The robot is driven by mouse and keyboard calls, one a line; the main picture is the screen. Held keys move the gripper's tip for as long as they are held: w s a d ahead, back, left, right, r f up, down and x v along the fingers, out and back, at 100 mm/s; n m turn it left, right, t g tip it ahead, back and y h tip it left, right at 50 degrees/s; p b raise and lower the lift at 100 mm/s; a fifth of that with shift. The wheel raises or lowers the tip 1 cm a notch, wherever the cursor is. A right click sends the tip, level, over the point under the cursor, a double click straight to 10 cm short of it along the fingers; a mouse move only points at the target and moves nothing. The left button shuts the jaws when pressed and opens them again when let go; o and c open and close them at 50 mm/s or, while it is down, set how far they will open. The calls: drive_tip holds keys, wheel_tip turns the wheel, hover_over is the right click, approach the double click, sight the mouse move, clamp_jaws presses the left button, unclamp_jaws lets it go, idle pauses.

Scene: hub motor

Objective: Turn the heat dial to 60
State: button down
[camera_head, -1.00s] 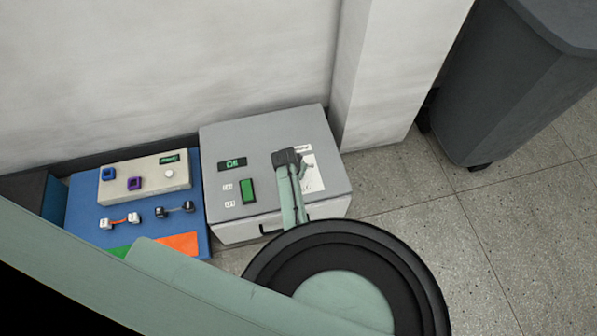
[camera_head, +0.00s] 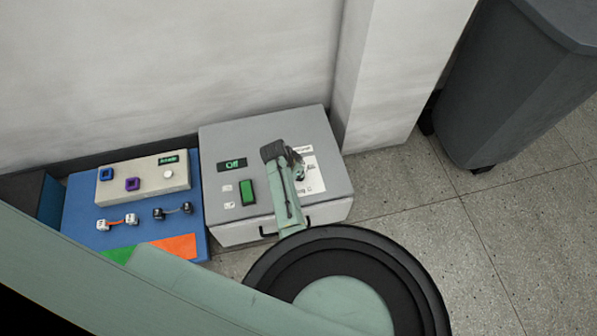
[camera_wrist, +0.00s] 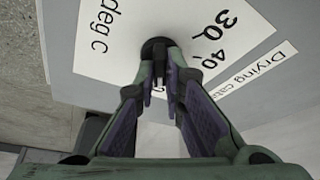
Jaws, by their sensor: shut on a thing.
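The heat dial (camera_wrist: 153,46) is a small black round knob on a white scale card (camera_wrist: 115,62) marked "deg c", "30" and "40". My gripper (camera_wrist: 163,82) is shut on the dial, with a fingertip on each side of it in the wrist view. The fingers cover the lower part of the scale, and 60 cannot be read. In the head view my gripper (camera_head: 283,152) is over the top of the grey cabinet (camera_head: 300,122), beside the white card (camera_head: 313,180), and hides the dial. The cabinet's display (camera_head: 232,165) reads "Off".
A green switch (camera_head: 247,192) is left of my gripper on the cabinet top. A blue board (camera_head: 85,205) with a beige control box (camera_head: 150,186) lies to the left. A wall stands behind, and a grey bin (camera_head: 510,90) is at the right. Floor between is clear.

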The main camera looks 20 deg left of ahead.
drive_tip(key=c, duration=1.7)
unclamp_jaws()
drive_tip(key=v, duration=1.2)
